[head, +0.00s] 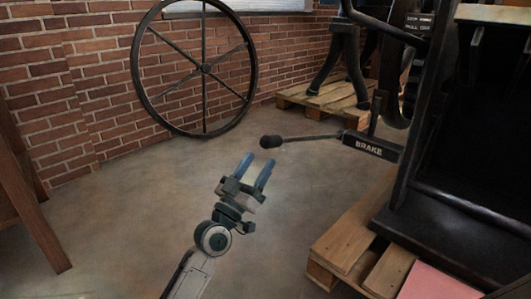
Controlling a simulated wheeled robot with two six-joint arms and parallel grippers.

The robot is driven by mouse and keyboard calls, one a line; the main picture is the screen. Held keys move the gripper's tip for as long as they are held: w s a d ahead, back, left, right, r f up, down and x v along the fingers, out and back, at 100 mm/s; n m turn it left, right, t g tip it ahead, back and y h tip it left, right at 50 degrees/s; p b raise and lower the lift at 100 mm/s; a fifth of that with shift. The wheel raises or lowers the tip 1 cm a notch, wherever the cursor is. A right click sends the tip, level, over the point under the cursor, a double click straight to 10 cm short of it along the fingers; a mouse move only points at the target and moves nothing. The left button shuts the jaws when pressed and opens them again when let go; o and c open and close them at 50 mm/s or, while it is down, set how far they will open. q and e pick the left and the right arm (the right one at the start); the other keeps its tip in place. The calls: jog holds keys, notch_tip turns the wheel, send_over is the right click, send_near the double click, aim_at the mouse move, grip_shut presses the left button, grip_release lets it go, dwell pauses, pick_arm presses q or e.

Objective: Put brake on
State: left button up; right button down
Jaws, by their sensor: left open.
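The brake lever (312,138) reaches out to the left from the dark press at the right. It has a dark round knob (271,141) at its free end and a black plate (371,146) lettered BRAKE near the press. My left gripper (256,170) is open and empty, its two blue fingers pointing up toward the knob. In the picture the fingertips are just below and left of the knob, apart from it. My right gripper does not show.
The black press (413,145) stands on a wooden pallet (348,242) at the right. A spoked wheel (205,68) leans on the brick wall. Another pallet (322,98) is behind the lever. Wooden legs (28,205) stand at the left. The floor between is clear.

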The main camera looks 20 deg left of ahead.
pick_arm(q)
jog(key=shift+v, duration=2.25)
jog(key=shift+r, duration=0.1)
